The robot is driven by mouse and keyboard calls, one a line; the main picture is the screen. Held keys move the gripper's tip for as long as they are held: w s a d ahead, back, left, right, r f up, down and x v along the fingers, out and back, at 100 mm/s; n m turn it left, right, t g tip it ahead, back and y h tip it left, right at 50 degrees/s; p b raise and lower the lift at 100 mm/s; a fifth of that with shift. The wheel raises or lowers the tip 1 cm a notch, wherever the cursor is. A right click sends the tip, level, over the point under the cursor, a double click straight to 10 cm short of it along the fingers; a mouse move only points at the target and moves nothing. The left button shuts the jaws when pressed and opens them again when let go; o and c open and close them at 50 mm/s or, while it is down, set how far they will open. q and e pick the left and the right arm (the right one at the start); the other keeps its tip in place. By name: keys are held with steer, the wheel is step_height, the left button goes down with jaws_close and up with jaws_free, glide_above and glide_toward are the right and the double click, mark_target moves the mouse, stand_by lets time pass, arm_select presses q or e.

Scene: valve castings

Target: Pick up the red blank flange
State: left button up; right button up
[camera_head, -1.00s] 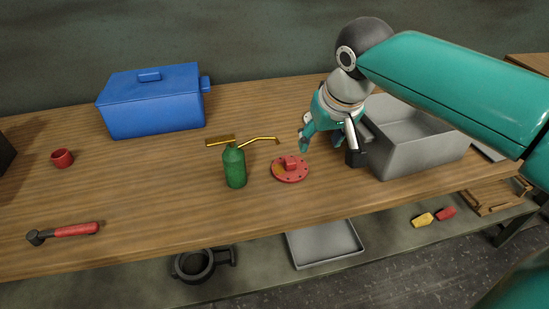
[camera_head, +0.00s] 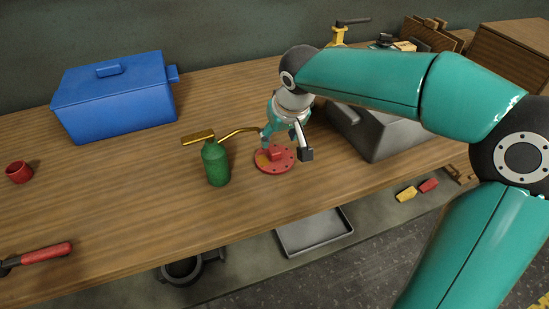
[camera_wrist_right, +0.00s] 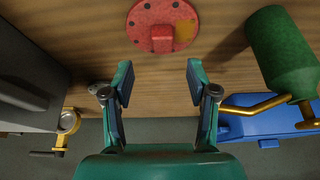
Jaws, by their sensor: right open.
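The red blank flange (camera_head: 275,159) lies flat on the wooden workbench, a round disc with holes near its rim and a raised block on top. My right gripper (camera_head: 285,147) is over its far side in the head view and partly covers it. In the right wrist view the flange (camera_wrist_right: 162,25) is at the top, beyond the fingertips. My right gripper (camera_wrist_right: 160,78) is open there, with nothing between its fingers. The flange appears apart from the fingers. My left gripper is not in view.
A green oil can (camera_head: 216,163) with a brass spout stands just left of the flange, its spout reaching towards the gripper. A grey bin (camera_head: 375,135) is to the right. A blue toolbox (camera_head: 115,97) stands at the back left. The bench in front of the flange is clear.

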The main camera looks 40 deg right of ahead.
mark_target(275, 150)
steer(key=shift+a+x, duration=0.15)
steer(key=shift+x, duration=1.35)
steer(key=shift+a+x, duration=0.1)
steer(key=shift+x, duration=1.45)
steer(key=shift+s, duration=0.15)
jaws_close()
steer(key=shift+r, duration=0.1)
